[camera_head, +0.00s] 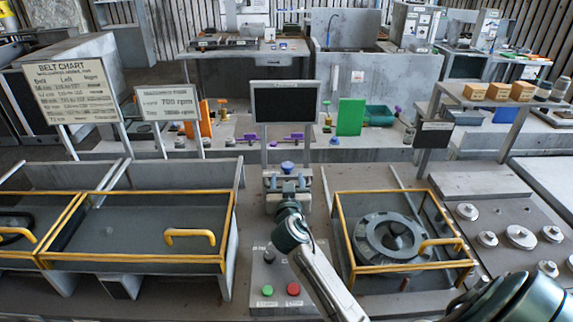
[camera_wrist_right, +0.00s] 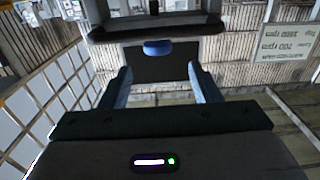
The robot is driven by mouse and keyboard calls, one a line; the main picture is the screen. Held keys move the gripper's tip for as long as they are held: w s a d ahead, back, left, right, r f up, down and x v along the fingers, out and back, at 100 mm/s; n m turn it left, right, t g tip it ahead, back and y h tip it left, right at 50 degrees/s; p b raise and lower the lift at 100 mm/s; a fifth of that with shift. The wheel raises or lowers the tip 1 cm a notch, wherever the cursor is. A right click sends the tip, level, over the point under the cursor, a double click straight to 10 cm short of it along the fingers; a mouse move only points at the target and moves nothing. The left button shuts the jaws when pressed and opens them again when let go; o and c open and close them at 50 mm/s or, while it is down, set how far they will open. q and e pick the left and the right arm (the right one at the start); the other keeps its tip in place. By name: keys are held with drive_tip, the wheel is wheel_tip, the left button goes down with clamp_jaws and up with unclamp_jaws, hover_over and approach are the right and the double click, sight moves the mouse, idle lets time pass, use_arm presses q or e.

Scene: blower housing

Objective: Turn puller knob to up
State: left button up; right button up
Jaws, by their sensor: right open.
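A blue knob (camera_head: 287,166), which looks like the puller knob, sits at the middle of the bench below the dark screen. My right gripper (camera_head: 287,184) is just on the near side of the knob. In the right wrist view its two fingers stand apart, with the knob ahead of the gap between them (camera_wrist_right: 159,72). The gripper is open and holds nothing; no contact with the knob shows. The knob's lower part and its turn position cannot be made out. My left gripper is not in view.
A yellow-framed guard (camera_head: 335,225) stands right of my arm around a round housing (camera_head: 390,236). Yellow-edged covers (camera_head: 140,262) lie to the left. A small panel with green (camera_head: 267,290) and red (camera_head: 293,289) buttons is in front. The dark screen (camera_head: 286,103) stands behind the knob.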

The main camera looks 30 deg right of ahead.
sight(289, 169)
drive_tip(key=p+x, duration=0.1)
drive_tip(key=x, duration=0.2)
drive_tip(key=shift+w+d, duration=0.25)
drive_tip(key=shift+d, duration=0.1)
drive_tip(key=shift+p+x, duration=0.3)
drive_tip(key=shift+x, duration=0.7)
drive_tip(key=shift+f, duration=0.15)
drive_tip(key=shift+c, duration=1.1)
drive_tip(key=shift+a, duration=0.1)
drive_tip(key=c, duration=0.8)
drive_tip(key=shift+s+d+n+t+y, duration=0.1)
drive_tip(key=shift+d+n+t+y, duration=0.1)
drive_tip(key=shift+n+t+y, duration=0.6)
drive_tip(key=shift+d+n+t+y+p, duration=0.15)
drive_tip(key=shift+n+y+p, duration=0.2)
drive_tip(key=shift+y, duration=0.4)
drive_tip(key=shift+n+t+y+p, duration=0.2)
drive_tip(key=shift+n+y, duration=0.15)
drive_tip(key=shift+y, duration=0.4)
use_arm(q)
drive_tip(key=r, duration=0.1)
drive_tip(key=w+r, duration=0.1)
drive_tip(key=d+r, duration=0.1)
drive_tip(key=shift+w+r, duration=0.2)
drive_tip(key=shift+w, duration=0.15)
